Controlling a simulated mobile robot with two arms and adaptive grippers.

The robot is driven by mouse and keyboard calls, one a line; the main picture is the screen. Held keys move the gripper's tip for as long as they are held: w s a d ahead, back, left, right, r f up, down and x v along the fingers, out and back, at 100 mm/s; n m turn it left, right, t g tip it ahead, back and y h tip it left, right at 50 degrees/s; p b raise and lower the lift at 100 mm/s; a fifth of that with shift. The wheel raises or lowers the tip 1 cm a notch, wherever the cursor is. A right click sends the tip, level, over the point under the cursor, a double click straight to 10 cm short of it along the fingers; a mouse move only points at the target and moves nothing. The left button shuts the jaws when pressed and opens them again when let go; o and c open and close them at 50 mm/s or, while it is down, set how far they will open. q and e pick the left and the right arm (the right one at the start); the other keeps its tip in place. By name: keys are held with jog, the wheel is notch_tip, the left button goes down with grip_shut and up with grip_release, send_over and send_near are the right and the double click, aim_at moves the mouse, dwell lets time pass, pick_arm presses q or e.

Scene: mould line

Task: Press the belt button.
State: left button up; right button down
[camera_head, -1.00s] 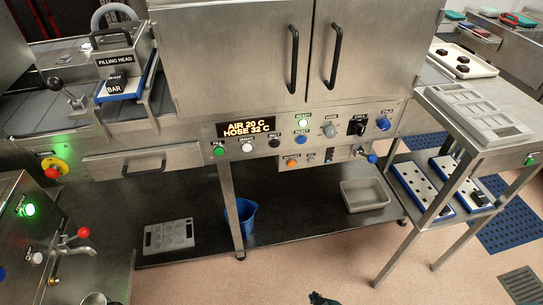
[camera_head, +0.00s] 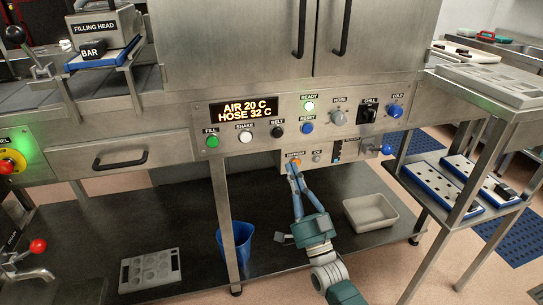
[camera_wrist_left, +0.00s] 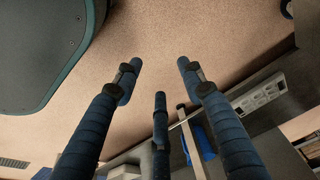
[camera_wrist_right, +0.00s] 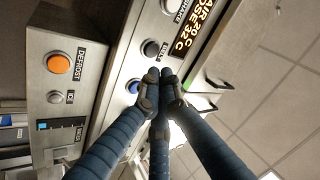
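The belt button (camera_head: 277,131) is a dark round button under a BELT label, in the upper row of the panel. It lies between the white shake button (camera_head: 245,137) and the blue reset button (camera_head: 307,127). In the right wrist view the belt button (camera_wrist_right: 151,48) shows just beyond my fingertips. My right gripper (camera_head: 294,170) has its fingers together and empty, in front of the lower panel, overlapping the orange defrost button in the head view. The right fingertips (camera_wrist_right: 160,74) appear apart from the belt button. My left gripper (camera_wrist_left: 160,66) is open and empty over the floor.
The amber display (camera_head: 243,110) sits above the button row. The green fill button (camera_head: 211,142), chill knob (camera_head: 368,113) and blue cold knob (camera_head: 395,110) are also on the panel. The orange defrost button (camera_wrist_right: 58,64) is close by. A blue bucket (camera_head: 236,245) stands on the lower shelf.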

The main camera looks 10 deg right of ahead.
aim_at(277, 133)
pick_arm(q)
jog(key=shift+w+a+r+b, duration=0.25)
jog(key=shift+a+b, duration=0.15)
jog(key=shift+b, duration=0.4)
pick_arm(e)
jog(key=r, duration=0.1)
jog(key=s+r+t, duration=0.1)
jog(key=r, duration=0.1)
jog(key=s+r+t, duration=0.1)
jog(key=r, duration=0.1)
jog(key=shift+a+r+m, duration=0.1)
jog(key=shift+a+m, duration=0.1)
jog(key=shift+m, duration=0.2)
pick_arm(q)
jog(key=w+b+v, duration=0.1)
jog(key=b+v, duration=0.3)
jog(key=v, duration=0.6)
jog(key=shift+w+d+r+t+h+b, duration=0.15)
jog(key=shift+w+t+b, duration=0.3)
jog(key=shift+w, duration=0.45)
jog(key=shift+w+d+r+t+h+b, duration=0.15)
jog(key=shift+w+d+t+b, duration=0.1)
jog(key=shift+w+t, duration=0.5)
jog(key=shift+w+d+r+t+b, duration=0.15)
jog(key=shift+w+d+t+b, duration=0.2)
jog(key=shift+w, duration=0.7)
pick_arm(e)
jog(key=shift+w+a, duration=0.15)
jog(key=shift+w, duration=4.25)
